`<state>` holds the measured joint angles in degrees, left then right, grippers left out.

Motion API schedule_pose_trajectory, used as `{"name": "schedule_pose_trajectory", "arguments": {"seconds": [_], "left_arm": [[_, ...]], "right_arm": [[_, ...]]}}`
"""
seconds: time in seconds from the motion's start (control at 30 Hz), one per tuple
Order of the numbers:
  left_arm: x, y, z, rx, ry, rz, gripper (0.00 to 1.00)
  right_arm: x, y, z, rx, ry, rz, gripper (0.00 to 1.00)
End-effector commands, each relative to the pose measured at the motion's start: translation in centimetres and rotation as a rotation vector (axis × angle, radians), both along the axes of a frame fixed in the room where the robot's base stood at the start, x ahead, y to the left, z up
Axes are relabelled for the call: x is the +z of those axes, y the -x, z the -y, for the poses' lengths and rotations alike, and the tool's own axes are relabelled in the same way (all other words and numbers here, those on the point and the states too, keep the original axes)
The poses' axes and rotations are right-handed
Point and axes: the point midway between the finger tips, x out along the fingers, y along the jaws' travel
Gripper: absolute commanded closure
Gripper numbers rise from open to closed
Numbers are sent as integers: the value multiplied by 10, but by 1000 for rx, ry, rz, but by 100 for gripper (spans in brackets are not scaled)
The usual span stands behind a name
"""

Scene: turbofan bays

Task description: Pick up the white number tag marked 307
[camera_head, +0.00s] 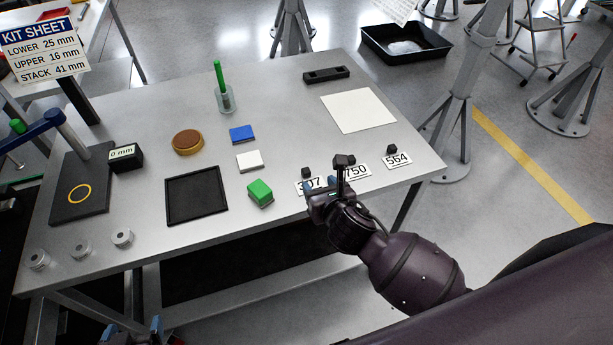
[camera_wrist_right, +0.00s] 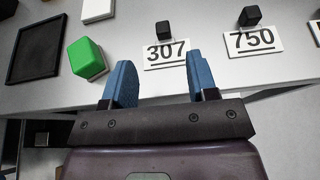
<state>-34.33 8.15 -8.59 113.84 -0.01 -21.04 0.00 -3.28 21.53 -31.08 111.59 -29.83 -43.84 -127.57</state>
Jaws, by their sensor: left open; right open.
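The white number tag marked 307 (camera_head: 301,184) lies near the front edge of the grey table, with a small black block (camera_wrist_right: 163,30) at its back edge. The right gripper partly covers it in the head view. My right gripper (camera_head: 320,187) is open and empty. In the right wrist view its two blue fingers (camera_wrist_right: 158,74) are spread, and the tag (camera_wrist_right: 166,61) shows just beyond and between their tips. No contact is visible. My left gripper (camera_head: 138,333) shows only in part at the bottom edge of the head view, below the table front.
Tags 750 (camera_wrist_right: 255,41) and 564 (camera_head: 397,160) lie to the right, each with a black block. A green block (camera_wrist_right: 87,59) lies to the left. A white sheet (camera_head: 358,110) lies behind.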

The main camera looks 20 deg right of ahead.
Motion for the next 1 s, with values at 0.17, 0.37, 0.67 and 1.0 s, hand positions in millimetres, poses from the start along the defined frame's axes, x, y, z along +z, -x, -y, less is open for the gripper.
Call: {"name": "schedule_pose_trajectory", "arguments": {"seconds": [0.17,0.37,0.67,1.0], "left_arm": [[-3,3,0,2,0,-6,16],[-6,3,0,2,0,-6,16],[-6,2,0,0,0,-3,16],[-10,0,0,0,0,0,16]], "right_arm": [[-6,-13,-1,8,20,2,47],[-17,-40,-2,9,19,2,47],[-25,-57,-2,8,17,2,47],[-45,-93,-2,9,17,2,47]]}}
